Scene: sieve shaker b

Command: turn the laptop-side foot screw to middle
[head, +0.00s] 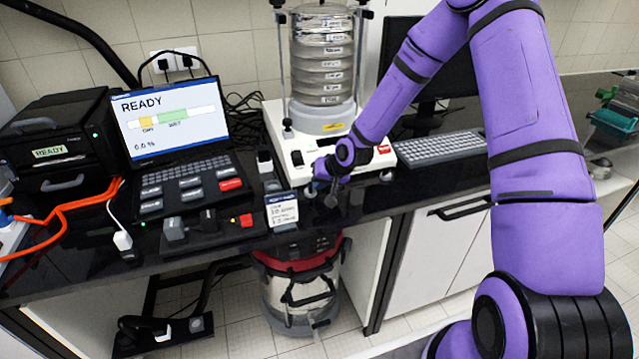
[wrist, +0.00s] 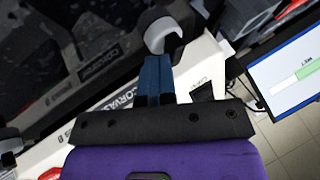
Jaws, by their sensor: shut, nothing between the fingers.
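The sieve shaker (head: 290,135) has a white base with a stack of clear sieves on top. Its laptop-side foot screw (head: 310,190) sits at the base's front left corner, partly crowded by my gripper. In the wrist view, this foot screw is a pale grey round knob (wrist: 163,35) just beyond my fingertips. My gripper (head: 332,194) is low in front of the base, beside that foot. In the wrist view, its blue-grey fingers (wrist: 156,70) are together with nothing between them. I cannot tell whether they touch the knob. The other front foot (head: 386,176) is farther right.
A small display card (head: 282,210) stands left of my gripper at the bench edge. A keyboard (head: 440,147) lies right of the shaker. A red-topped canister (head: 300,290) stands below the bench.

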